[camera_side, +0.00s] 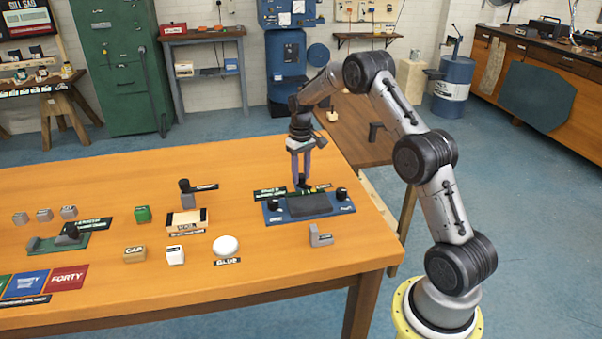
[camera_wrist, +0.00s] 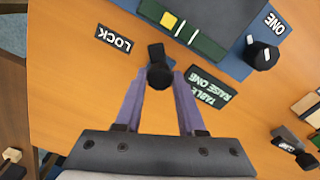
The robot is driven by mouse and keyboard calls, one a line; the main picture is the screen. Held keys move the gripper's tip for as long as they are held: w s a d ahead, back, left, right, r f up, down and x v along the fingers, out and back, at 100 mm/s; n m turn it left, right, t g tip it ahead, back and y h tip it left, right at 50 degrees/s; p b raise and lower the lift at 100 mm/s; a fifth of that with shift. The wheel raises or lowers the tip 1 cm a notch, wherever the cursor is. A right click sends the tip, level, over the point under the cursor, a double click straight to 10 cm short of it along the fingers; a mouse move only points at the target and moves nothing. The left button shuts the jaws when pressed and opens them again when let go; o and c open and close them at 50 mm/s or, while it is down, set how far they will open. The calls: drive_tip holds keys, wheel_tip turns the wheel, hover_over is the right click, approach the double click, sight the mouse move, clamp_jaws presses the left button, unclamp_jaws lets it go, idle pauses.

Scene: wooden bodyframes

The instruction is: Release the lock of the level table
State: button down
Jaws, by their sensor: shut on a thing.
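The level table is a blue base (camera_side: 345,209) with a dark grey plate (camera_side: 308,204) on it, near the right end of the wooden bench. Its blue base also shows in the wrist view (camera_wrist: 232,66). The lock is a black lever (camera_wrist: 156,52) with a round knob at the back edge of the base, beside a LOCK label (camera_wrist: 115,39). My gripper (camera_side: 301,184) points down at the lock from above. In the wrist view my gripper (camera_wrist: 158,78) has its purple fingers shut on the lock's knob, one on each side.
A black ONE knob (camera_wrist: 262,55) and a TABLE RAISE ONE label (camera_wrist: 208,88) sit close to my fingers. A green strip (camera_wrist: 197,42) with a yellow mark runs along the base. A grey block (camera_side: 320,236) stands in front. The bench behind the table is mostly clear.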

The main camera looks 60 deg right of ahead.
sight(301, 175)
drive_tip(key=n, duration=0.5)
drive_tip(key=shift+r+n, duration=0.1)
drive_tip(key=shift+n, duration=0.2)
drive_tip(key=shift+d+n, duration=0.1)
drive_tip(key=shift+n, duration=2.1)
drive_tip(key=c, duration=0.5)
unclamp_jaws()
wheel_tip(301, 175, up, 14)
